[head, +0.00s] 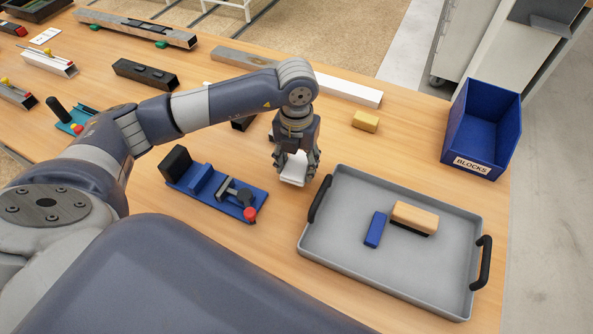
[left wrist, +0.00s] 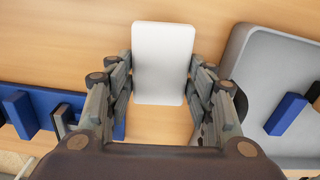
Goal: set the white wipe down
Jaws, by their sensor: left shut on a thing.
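My left gripper (head: 296,166) is shut on the white wipe (head: 293,170), with its fingers pointing down over the table. The wipe is a small white block with rounded corners. It is between the blue clamp fixture and the grey tray's left handle. In the left wrist view the wipe (left wrist: 163,62) sits between the two fingers (left wrist: 162,80), with bare wood around it. I cannot tell whether its lower end touches the table. My right gripper is not in view.
The grey tray (head: 340,258) holds a blue block (head: 375,229) and a wooden brush (head: 414,217). The blue clamp fixture (head: 215,187) stands left of the wipe. A blue bin (head: 483,130) marked BLOCKS is at the right edge. A yellow block (head: 366,121) lies behind the tray.

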